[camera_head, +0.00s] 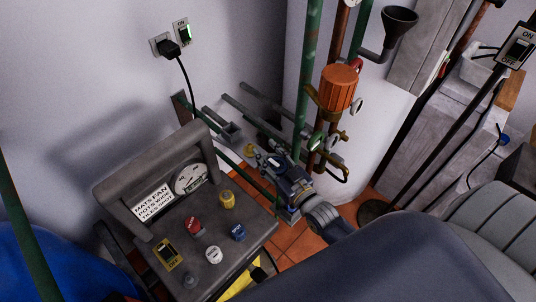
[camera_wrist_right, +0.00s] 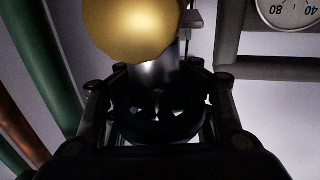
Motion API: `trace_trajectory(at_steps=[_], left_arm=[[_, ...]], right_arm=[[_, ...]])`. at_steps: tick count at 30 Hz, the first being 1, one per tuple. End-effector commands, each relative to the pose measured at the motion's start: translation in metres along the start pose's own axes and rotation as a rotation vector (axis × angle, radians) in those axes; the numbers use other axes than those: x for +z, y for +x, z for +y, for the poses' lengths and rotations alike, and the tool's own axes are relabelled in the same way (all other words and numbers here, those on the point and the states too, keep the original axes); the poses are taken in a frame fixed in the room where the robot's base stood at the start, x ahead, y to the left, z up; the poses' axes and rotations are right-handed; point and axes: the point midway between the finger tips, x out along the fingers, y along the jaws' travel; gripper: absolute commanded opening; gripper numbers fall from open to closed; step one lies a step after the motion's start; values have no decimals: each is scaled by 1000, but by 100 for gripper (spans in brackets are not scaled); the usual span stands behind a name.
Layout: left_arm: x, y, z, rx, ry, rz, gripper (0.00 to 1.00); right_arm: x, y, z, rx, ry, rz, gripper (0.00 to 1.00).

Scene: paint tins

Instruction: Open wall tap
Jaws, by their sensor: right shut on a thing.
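My right gripper (camera_head: 268,162) reaches in from the lower right to the wall pipework behind the grey machine. In the right wrist view its fingers (camera_wrist_right: 158,90) close around a dark round piece with holes (camera_wrist_right: 155,112), which looks like the tap's handwheel. A pale metal stem (camera_wrist_right: 152,74) and a large gold rounded part (camera_wrist_right: 140,25) lie just beyond. In the head view a small yellow part (camera_head: 249,150) sits just left of the fingertips. The gripper hides most of the tap, so its turn cannot be told. My left gripper is out of view.
The grey machine (camera_head: 262,226) with coloured buttons and a gauge (camera_head: 190,178) stands left of my gripper. Green pipes (camera_head: 304,90) and an orange canister (camera_head: 339,88) stand close behind it. A black funnel (camera_head: 399,20) is at the upper right. Orange floor tiles show below.

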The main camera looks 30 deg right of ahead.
Motion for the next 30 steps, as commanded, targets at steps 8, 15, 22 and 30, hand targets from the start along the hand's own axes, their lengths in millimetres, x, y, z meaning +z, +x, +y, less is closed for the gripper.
trace_trajectory(at_steps=[8,15,22,30], left_arm=[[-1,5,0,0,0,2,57],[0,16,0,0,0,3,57],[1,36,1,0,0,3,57],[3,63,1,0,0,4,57]], right_arm=[[5,-3,-2,-74,-6,-10,10],[8,-4,-7,-232,-10,-14,9],[10,-6,-14,-417,-9,-14,9],[11,-10,-20,-617,-6,-15,9]])
